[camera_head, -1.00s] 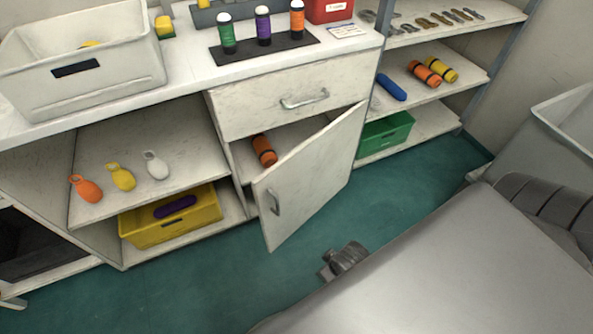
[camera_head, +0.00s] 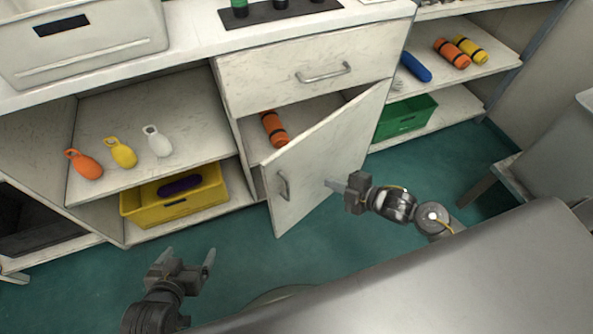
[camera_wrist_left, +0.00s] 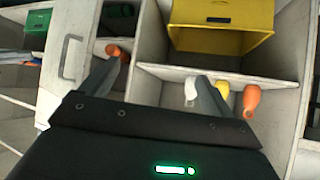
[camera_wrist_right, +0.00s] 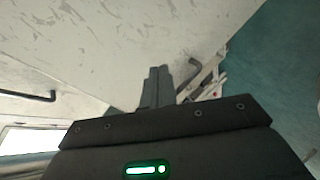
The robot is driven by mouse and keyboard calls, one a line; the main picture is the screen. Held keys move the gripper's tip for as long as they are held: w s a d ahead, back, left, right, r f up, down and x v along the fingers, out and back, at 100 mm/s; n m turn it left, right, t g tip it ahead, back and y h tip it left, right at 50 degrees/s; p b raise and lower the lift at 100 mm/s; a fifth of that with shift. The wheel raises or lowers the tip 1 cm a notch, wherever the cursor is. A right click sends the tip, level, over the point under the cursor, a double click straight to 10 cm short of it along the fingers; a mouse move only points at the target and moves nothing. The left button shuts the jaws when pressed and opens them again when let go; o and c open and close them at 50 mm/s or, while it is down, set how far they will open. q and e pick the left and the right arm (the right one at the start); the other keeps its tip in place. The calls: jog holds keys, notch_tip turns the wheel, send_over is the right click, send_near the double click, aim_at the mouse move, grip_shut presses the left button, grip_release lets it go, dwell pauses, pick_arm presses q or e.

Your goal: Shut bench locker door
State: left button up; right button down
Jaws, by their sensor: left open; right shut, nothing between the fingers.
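The bench locker door (camera_head: 330,160) stands partly open, hinged at its right side, with a bar handle (camera_head: 284,186) near its free left edge. It also shows in the left wrist view (camera_wrist_left: 65,88). An orange cylinder (camera_head: 274,128) lies inside the locker behind it. My right gripper (camera_head: 330,185) is shut and empty, close to the outer face of the door; I cannot tell whether it touches. In the right wrist view the shut fingers (camera_wrist_right: 157,88) point along a pale scuffed panel. My left gripper (camera_head: 185,258) is open and empty, low over the floor, left of the door.
A drawer (camera_head: 310,75) sits above the locker. Left of it are an open shelf (camera_head: 130,135) with orange, yellow and white weights and a yellow bin (camera_head: 175,203). A green bin (camera_head: 405,116) stands right of the door. The green floor (camera_head: 240,265) before the bench is clear.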

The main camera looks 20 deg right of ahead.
aim_at(280, 164)
notch_tip(280, 164, up, 8)
jog(key=s+d+n+g+y+b, duration=0.1)
jog(key=s+n+g+y+b, duration=0.3)
jog(key=n+y, duration=0.7)
jog(key=w+a+h, duration=0.1)
jog(key=w+a, duration=0.1)
jog(key=a, duration=0.1)
jog(key=w+a+n, duration=0.1)
jog(key=w+a, duration=0.2)
jog(key=w+a+h+p, duration=0.1)
jog(key=w+a, duration=0.1)
jog(key=a, duration=0.2)
jog(key=shift+w+a+f+h, duration=0.1)
jog(key=shift+w+f+h, duration=0.05)
jog(key=shift+w+h, duration=0.2)
pick_arm(q)
jog(key=d+r+m+t+h, duration=0.1)
jog(key=d+r+t+h, duration=0.3)
jog(key=r, duration=0.8)
jog(key=shift+w+d+m+t, duration=0.3)
jog(key=shift+w+d+t, duration=0.25)
jog(key=shift+t, duration=0.35)
pick_arm(e)
jog(key=shift+w+a, duration=0.25)
jog(key=shift+w, duration=0.25)
pick_arm(q)
jog(key=shift+s, duration=0.1)
